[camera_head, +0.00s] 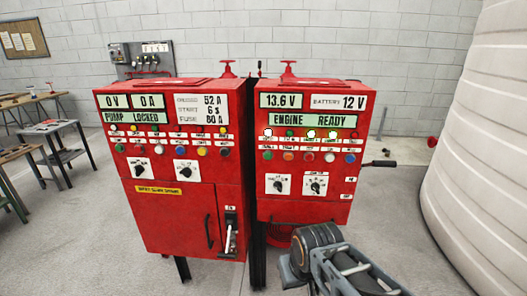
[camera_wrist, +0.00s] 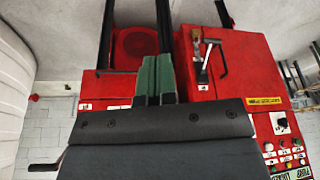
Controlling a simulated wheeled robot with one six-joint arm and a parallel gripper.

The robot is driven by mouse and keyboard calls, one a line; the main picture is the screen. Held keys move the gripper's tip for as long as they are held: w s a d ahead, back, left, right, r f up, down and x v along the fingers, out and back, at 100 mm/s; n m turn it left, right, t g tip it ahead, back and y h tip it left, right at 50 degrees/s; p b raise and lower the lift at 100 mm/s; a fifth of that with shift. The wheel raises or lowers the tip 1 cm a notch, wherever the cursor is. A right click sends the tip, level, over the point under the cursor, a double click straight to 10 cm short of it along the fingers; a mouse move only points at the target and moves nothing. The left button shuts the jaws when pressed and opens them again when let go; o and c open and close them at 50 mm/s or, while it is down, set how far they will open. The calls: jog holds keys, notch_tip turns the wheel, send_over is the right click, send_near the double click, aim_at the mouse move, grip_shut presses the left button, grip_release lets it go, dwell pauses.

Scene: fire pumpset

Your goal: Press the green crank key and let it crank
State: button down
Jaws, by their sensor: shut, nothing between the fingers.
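The right red cabinet (camera_head: 312,160) shows "ENGINE READY" on its display (camera_head: 309,120). A green key (camera_head: 267,155) sits at the left end of its lower row, beside orange, red, white and blue ones; the small labels are too small to read. Several lamps (camera_head: 310,134) above glow green-white. My gripper (camera_wrist: 154,62) shows in the wrist view, its two green-grey fingers together and empty. The red cabinets appear upside down behind it there. The green key is not visible in the wrist view. In the head view my arm is low, in front of the right cabinet, clear of the keys.
The left red cabinet (camera_head: 170,195) reads "PUMP LOCKED" and carries a lever (camera_head: 230,238). A dark handle (camera_head: 381,163) sticks out right of the right cabinet. A large white tank (camera_head: 480,150) stands at the right. Work tables (camera_head: 55,127) stand at the far left.

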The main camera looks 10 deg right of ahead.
jog(key=shift+s, duration=0.15)
jog(key=w+d+r+n+t+h, duration=0.15)
jog(key=w+r+t, duration=0.25)
jog(key=w, duration=0.5)
jog(key=w+d+r+n+t, duration=0.3)
jog(key=w+t, duration=0.1)
jog(key=w, duration=0.5)
jog(key=w+a+r+n+t+y, duration=0.3)
jog(key=w+a+r+n+y, duration=0.1)
jog(key=w+n+y, duration=0.3)
jog(key=shift+w+a+r+n+t+y+b, duration=0.35)
jog(key=shift+a+n+y, duration=0.75)
jog(key=shift+n, duration=0.85)
jog(key=shift+s+d, duration=0.1)
jog(key=shift+d, duration=0.1)
